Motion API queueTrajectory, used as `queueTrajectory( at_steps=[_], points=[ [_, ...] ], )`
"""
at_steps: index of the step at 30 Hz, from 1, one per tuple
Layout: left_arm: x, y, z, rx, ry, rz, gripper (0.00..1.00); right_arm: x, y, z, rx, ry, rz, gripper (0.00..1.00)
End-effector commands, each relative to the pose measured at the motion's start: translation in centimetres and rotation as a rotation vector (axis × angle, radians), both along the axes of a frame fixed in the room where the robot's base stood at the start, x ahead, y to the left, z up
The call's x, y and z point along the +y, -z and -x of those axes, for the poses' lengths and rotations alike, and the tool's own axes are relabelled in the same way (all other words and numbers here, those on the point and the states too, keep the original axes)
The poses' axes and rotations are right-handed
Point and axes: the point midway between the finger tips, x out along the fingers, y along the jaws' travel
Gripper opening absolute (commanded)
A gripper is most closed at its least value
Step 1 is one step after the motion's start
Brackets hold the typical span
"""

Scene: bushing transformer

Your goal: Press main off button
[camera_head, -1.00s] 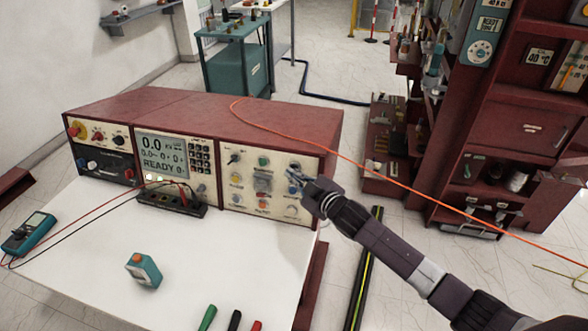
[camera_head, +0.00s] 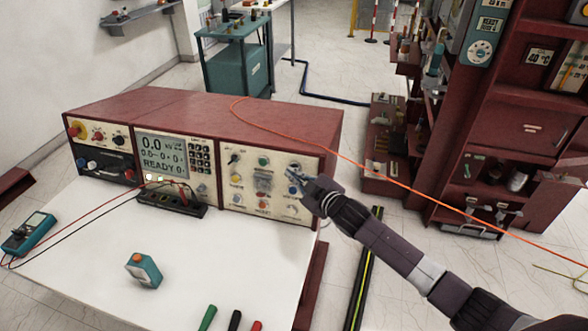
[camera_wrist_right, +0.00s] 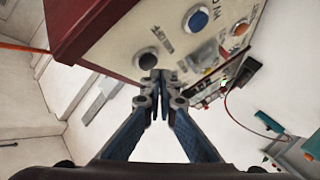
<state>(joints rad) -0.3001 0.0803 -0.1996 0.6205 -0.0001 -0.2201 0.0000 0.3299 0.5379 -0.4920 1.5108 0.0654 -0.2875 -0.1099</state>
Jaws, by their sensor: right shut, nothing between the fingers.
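The red control console (camera_head: 215,105) stands at the back of the white table. Its right panel (camera_head: 230,200) carries several round buttons and knobs in different colours. My right gripper (camera_head: 291,177) is shut and empty, in front of the right part of this panel. In the right wrist view my shut fingertips (camera_wrist_right: 160,76) are close to a dark grey round button (camera_wrist_right: 148,61) near the panel's corner. I cannot tell whether they touch it. A blue button (camera_wrist_right: 196,19) and an orange button (camera_wrist_right: 241,28) show farther along the panel. The labels are too blurred to read surely. My left gripper is out of view.
A black terminal box (camera_head: 170,203) with leads stands before the console. A teal multimeter (camera_head: 30,232) and a small teal box with an orange top (camera_head: 143,271) lie on the table (camera_head: 215,280). An orange cable (camera_head: 400,184) runs behind my right arm.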

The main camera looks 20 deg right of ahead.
Motion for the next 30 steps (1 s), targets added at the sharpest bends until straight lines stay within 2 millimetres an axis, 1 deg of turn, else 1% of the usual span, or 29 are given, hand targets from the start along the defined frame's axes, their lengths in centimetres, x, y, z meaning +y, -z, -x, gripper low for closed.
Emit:
queueTrajectory(
  at_steps=[30],
  points=[
    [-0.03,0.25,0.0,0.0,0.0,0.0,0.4,-0.53,0.18,-0.8,-0.001,0.0,0.0,0.0]
  ],
)
